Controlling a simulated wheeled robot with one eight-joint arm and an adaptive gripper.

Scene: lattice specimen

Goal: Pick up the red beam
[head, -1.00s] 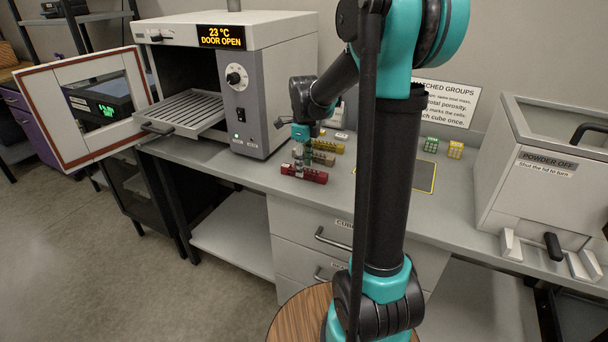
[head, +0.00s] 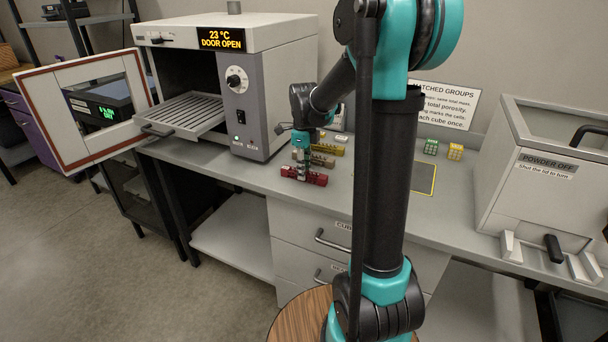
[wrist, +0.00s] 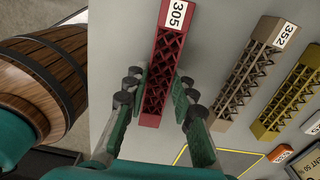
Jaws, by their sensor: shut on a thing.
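The red beam (head: 291,174) is a lattice bar on the bench in front of the oven. In the wrist view the red beam (wrist: 172,48) bears a white label reading 305. My gripper (head: 304,174) is over the beam, pointing down. In the wrist view my gripper's fingers (wrist: 158,100) lie on both sides of the beam, shut on its lattice part. The beam appears still at bench level; whether it touches the bench is hard to tell.
A brown beam (wrist: 250,68) labelled 352 and a yellow beam (wrist: 288,98) lie parallel beside it. The oven (head: 270,95) stands behind left with its door open. Green (head: 431,147) and yellow (head: 455,151) cubes stand to the right. A lidded box (head: 545,175) is at the far right.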

